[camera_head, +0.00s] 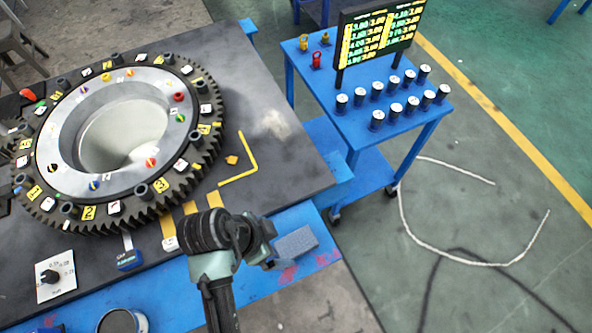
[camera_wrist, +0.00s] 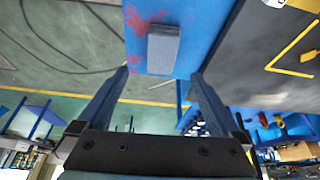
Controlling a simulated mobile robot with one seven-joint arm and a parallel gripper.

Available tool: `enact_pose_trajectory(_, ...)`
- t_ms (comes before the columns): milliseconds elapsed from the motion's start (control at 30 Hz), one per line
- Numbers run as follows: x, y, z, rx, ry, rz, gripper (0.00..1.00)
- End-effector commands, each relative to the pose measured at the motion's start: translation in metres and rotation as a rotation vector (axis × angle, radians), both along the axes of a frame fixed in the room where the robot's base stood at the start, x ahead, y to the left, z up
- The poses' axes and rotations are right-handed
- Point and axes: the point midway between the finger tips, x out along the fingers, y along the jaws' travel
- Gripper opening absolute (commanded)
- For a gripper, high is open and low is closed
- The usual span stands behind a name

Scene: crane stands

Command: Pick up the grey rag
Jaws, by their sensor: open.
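The grey rag (camera_head: 296,243) looks like a flat, folded rectangular pad. It lies on the blue ledge (camera_head: 254,305) along the front of the dark worktop. In the wrist view the rag (camera_wrist: 163,50) lies just beyond my fingertips, roughly centred between the two fingers. My gripper (camera_wrist: 160,76) is open and empty, with the fingers spread wider than the rag. In the head view my gripper (camera_head: 268,256) is close to the left of the rag, and the fingers are partly hidden by my wrist. I cannot tell the exact height of the fingers above the ledge.
A large toothed ring (camera_head: 78,220) with coloured parts covers the worktop (camera_head: 275,160) at left. A blue cart (camera_head: 385,133) with several cans and a display board (camera_head: 380,35) stands behind right. A white cable (camera_head: 440,233) lies on open floor at right.

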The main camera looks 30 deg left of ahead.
Motion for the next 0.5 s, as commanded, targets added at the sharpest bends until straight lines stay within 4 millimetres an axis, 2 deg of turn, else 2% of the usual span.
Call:
enact_pose_trajectory(100, 0.007, -0.006, -0.022, -0.001, 0.003, -0.001, 1.00)
enact_pose_trajectory(200, 0.012, -0.008, -0.034, -0.001, 0.001, 0.000, 1.00)
enact_pose_trajectory(500, 0.020, -0.013, -0.051, 0.001, -0.001, 0.000, 1.00)
